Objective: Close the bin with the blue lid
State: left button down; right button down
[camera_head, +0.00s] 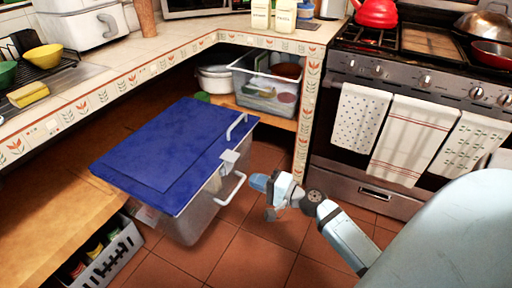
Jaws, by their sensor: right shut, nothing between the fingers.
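The bin (195,220) is a clear plastic box standing on the tiled floor in the middle of the head view. Its blue lid (165,150) lies over the top, and I cannot tell whether its edge is fully seated. A white handle (235,188) and a white latch piece (229,158) show on the bin's right side. My right gripper (262,185) is shut and empty, just right of the white handle and apart from the lid. My left gripper is not in view.
A wooden shelf (45,215) and a grey basket (105,260) lie left of the bin. Behind it, a low shelf holds another clear container (265,95) and a white pot (214,80). The oven (360,190) stands to the right. Floor tiles in front are clear.

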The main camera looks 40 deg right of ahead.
aim_at(218, 167)
jog(key=x, duration=0.9)
jog(key=shift+w+a, duration=0.15)
jog(key=shift+w, duration=0.15)
jog(key=shift+w+a, duration=0.2)
jog(key=shift+w, duration=0.2)
jog(key=shift+w, duration=0.15)
